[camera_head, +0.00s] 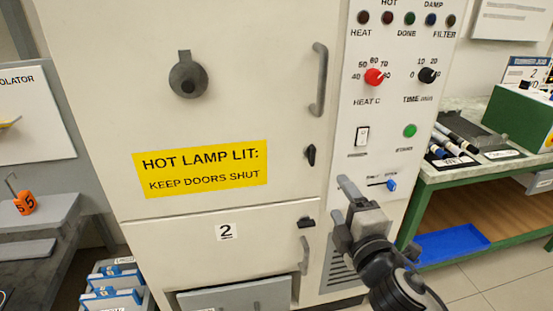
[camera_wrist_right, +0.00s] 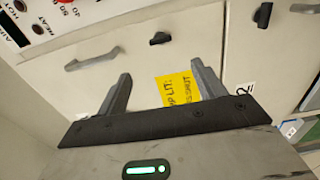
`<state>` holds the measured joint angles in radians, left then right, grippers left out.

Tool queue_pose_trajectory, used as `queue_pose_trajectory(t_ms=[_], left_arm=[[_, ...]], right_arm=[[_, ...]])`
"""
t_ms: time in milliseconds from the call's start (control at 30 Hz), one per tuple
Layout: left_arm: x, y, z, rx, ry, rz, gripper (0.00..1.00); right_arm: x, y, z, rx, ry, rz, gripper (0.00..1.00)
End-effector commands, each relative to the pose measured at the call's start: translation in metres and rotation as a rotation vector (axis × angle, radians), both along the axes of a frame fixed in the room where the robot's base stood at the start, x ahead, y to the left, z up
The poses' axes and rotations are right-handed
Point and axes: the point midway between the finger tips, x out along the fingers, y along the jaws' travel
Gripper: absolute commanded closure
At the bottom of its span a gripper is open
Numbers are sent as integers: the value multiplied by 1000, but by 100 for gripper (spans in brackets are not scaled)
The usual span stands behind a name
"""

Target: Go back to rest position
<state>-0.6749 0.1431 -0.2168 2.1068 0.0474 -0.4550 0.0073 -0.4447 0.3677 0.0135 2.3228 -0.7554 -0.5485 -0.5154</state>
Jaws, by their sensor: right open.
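My right gripper (camera_head: 343,208) is in front of the lower right of a cream cabinet (camera_head: 90,60), left of and below a blue slider (camera_head: 390,184). In the right wrist view its two fingers (camera_wrist_right: 160,72) stand wide apart with nothing between them, and the cabinet doors lie beyond. The upper door has a grey handle (camera_head: 319,80), a round grey cover (camera_head: 187,80) and a yellow sign (camera_head: 200,169) reading "HOT LAMP LIT: KEEP DOORS SHUT". The lower door (camera_head: 270,235) is marked 2. Both doors look shut. My left gripper is not in view.
The control panel has a red knob (camera_head: 374,76), a black knob (camera_head: 428,75) and a green button (camera_head: 410,130). A green-framed bench (camera_head: 450,180) at right holds dark rods (camera_head: 458,133) and a green box (camera_head: 520,125). Blue-and-white bins (camera_head: 115,285) stand at lower left.

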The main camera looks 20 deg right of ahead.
Motion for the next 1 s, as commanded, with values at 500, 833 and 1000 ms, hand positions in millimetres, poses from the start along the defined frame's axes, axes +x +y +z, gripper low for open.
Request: queue_pose_trajectory(t_ms=[500, 833, 1000], left_arm=[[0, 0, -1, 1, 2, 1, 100], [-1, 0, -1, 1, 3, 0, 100], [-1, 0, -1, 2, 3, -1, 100]], right_arm=[[-53, 96, -155, 943, 328, 41, 31], [-107, 170, -214, 1551, 505, -87, 31], [-108, 171, -214, 1560, 506, -89, 31]])
